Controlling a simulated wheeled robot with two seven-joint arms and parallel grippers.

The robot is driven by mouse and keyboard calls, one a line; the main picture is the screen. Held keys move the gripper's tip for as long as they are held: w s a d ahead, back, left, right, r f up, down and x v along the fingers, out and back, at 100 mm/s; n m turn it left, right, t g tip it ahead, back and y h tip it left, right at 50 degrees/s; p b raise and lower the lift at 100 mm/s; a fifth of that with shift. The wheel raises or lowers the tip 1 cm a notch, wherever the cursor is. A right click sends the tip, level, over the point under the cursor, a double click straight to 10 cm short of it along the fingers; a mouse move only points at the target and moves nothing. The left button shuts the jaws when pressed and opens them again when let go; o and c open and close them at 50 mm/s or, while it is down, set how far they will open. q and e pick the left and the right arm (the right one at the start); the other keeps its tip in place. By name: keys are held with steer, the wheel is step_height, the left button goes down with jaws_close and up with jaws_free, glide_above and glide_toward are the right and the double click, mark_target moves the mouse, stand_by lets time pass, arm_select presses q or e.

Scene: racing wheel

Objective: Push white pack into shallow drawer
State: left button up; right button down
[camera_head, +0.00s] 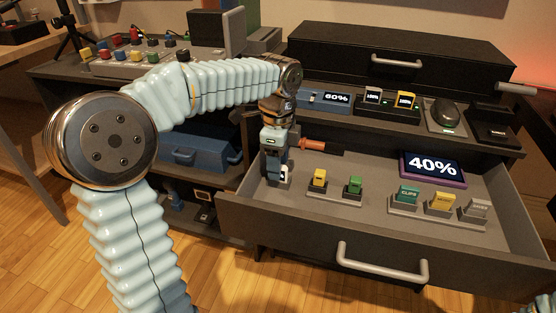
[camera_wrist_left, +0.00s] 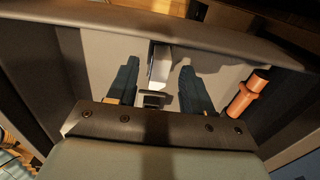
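The open shallow drawer (camera_head: 300,228) sticks out from the dark cabinet, with a bar handle on its front. A small white pack (camera_head: 284,173) shows low at my left gripper (camera_head: 276,176), inside the drawer's left end; much of it is hidden. In the left wrist view, the pale pack (camera_wrist_left: 159,66) stands between the two fingers of my left gripper (camera_wrist_left: 158,72), with a gap on each side. The fingers are spread and point down into the drawer. Whether the pack touches the drawer floor is hard to tell. My right gripper is not in view.
An orange cylinder (camera_head: 312,145) lies close beside my left gripper; it also shows in the left wrist view (camera_wrist_left: 248,94). Yellow and green packs (camera_head: 319,178) and several labelled packs (camera_head: 441,203) stand on trays in the drawer. A 40% display (camera_head: 432,166) sits behind them.

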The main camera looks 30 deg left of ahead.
arm_select(q)
step_height(320, 180, up, 14)
steer(key=p, duration=0.3)
stand_by(0.3)
steer(key=shift+f, duration=0.1)
stand_by(0.4)
